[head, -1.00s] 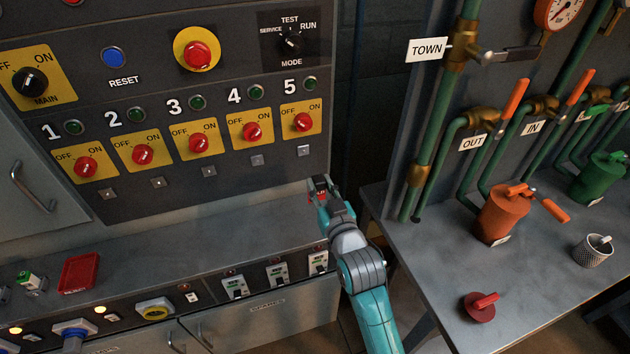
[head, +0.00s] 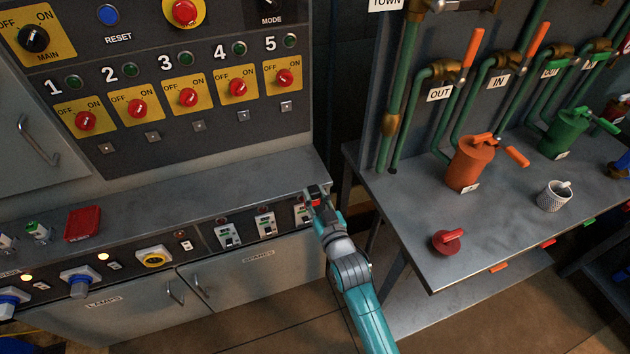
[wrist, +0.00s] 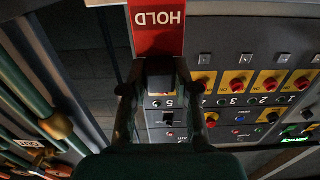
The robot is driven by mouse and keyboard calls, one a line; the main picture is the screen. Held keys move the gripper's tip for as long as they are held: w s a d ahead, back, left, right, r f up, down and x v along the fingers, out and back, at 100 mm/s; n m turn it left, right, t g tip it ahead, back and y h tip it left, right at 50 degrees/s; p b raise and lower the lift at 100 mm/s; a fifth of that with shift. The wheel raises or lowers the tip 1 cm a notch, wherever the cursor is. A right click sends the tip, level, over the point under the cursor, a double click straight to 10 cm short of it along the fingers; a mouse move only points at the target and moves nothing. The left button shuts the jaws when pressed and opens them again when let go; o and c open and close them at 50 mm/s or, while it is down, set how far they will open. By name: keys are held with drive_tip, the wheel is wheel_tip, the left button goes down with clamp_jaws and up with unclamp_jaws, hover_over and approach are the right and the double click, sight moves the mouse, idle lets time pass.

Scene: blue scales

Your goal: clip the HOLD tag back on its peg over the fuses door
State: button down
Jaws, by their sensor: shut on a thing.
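My gripper (head: 314,194) is at the right front edge of the grey bench, beside the rightmost breaker. In the wrist view its fingers (wrist: 160,78) are shut on the dark end of the red HOLD tag (wrist: 158,38). The tag's white lettering is upside down in that view, and its top is cut off by the frame edge. In the head view only a little red shows at the gripper. I cannot make out the peg. No door in view reads as fuses; two lower doors are labelled LAMPS (head: 103,302) and SPARES (head: 245,272).
Several breakers, including one (head: 265,226), line the strip under the bench top. To the right, a separate table (head: 400,215) holds an orange canister (head: 468,165) and a red knob (head: 447,241). A floor gap separates bench and table.

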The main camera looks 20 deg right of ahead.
drive_tip(key=s+f, duration=0.5)
drive_tip(key=f, duration=0.5)
drive_tip(key=s+f, duration=0.5)
drive_tip(key=f, duration=0.6)
